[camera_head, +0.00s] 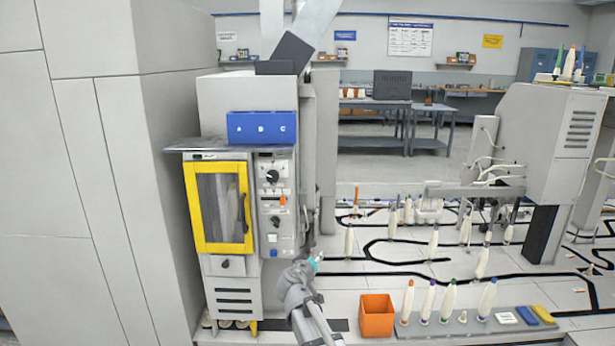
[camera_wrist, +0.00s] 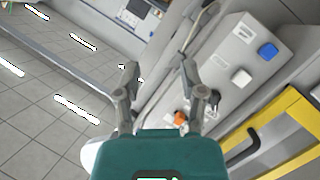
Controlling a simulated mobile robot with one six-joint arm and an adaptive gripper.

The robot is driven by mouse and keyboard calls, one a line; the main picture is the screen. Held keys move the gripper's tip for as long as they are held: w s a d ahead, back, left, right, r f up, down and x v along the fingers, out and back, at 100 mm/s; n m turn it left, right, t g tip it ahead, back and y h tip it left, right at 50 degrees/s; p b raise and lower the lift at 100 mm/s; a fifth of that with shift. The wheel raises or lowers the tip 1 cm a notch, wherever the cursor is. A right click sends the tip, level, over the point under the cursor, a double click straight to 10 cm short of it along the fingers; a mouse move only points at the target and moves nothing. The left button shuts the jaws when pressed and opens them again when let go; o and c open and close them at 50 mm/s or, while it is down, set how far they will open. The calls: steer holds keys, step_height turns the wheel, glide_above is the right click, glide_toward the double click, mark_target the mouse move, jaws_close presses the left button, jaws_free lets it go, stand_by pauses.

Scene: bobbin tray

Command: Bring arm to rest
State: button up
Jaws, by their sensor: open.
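My gripper (camera_wrist: 160,74) is open and empty in the wrist view, its two fingers apart with nothing between them. In the head view the arm (camera_head: 305,297) reaches up from the bottom centre, and the teal end of my gripper (camera_head: 315,261) is just right of the machine's lower front. The fingers are too small to make out there. The grey bobbin tray (camera_head: 415,329) lies at the lower right, apart from my gripper. Several white bobbins with coloured tips, such as an orange-tipped one (camera_head: 407,302), stand upright on it.
The machine with a yellow-framed door (camera_head: 218,208) and control panel (camera_head: 273,205) is close on the left. The panel (camera_wrist: 232,80) also shows in the wrist view. An orange bin (camera_head: 376,317) stands left of the tray. Several bobbins stand along black floor tracks (camera_head: 420,274) behind.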

steer(key=s+d+f+m+g, duration=0.4)
steer(key=s+d+f+g, duration=0.5)
steer(key=s+d, duration=0.5)
steer(key=s+d+f+g+y, duration=0.1)
steer(key=s+f+g+y, duration=0.2)
steer(key=s, duration=0.4)
steer(key=s+d+f+g+y, duration=0.1)
steer(key=s+f+g+y, duration=0.15)
steer(key=s, duration=0.45)
step_height(320, 180, up, 23)
steer(key=p, duration=2.3)
steer(key=shift+w+a+r+n, duration=0.2)
steer(key=shift+w+n, duration=0.1)
steer(key=shift+w, duration=0.1)
